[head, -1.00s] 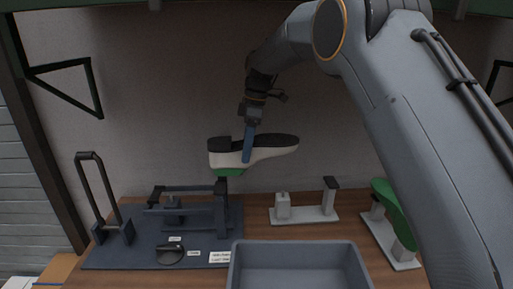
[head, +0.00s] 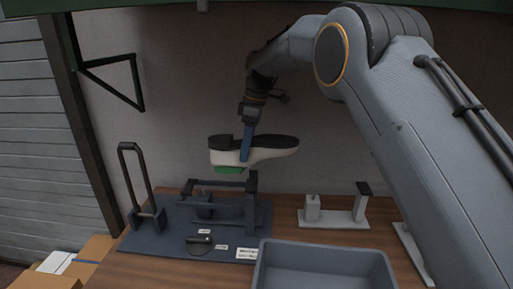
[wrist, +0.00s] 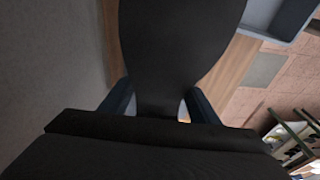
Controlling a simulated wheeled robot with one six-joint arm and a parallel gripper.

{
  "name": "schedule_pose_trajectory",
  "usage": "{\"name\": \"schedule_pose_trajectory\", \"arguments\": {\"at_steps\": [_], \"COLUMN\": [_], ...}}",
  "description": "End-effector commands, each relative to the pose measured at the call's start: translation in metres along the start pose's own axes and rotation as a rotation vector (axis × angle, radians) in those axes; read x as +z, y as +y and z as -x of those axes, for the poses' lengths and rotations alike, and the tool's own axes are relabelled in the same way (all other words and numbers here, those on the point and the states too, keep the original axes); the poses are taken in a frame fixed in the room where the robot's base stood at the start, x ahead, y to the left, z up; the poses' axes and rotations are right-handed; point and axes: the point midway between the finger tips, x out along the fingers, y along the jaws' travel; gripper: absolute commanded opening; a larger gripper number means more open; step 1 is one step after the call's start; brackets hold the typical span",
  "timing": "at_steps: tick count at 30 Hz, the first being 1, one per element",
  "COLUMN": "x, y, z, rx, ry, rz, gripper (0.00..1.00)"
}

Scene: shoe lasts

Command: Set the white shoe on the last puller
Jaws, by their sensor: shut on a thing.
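The white shoe (head: 262,155) hangs upside down in the head view, its black sole up and toe to the right. A green last end (head: 229,169) shows beneath its heel. My gripper (head: 246,150) is shut on the shoe's middle, its blue fingers coming from above. The wrist view shows the black sole (wrist: 180,40) between the two fingers (wrist: 158,105). The last puller (head: 135,243), a dark base with a frame and a tall looped handle, stands on the bench below. The shoe's heel is above the puller's frame; a gap between them is hard to judge.
A grey bin (head: 325,252) stands at the bench front. A pale stand with two posts (head: 330,218) is right of the puller, and another stand (head: 412,254) is partly behind my arm. Cardboard boxes (head: 60,275) are at lower left.

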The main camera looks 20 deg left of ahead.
Motion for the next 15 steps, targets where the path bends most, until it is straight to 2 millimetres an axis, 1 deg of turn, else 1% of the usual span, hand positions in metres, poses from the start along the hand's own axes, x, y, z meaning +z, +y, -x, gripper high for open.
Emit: {"name": "schedule_pose_trajectory", "arguments": {"at_steps": [1,15], "x": [-0.007,-0.056], "y": [0.000,-0.004], "z": [0.001,-0.008], "rx": [0.003,0.003], "ry": [0.002,0.001], "rz": [0.003,0.002], "gripper": [0.15,0.15]}}
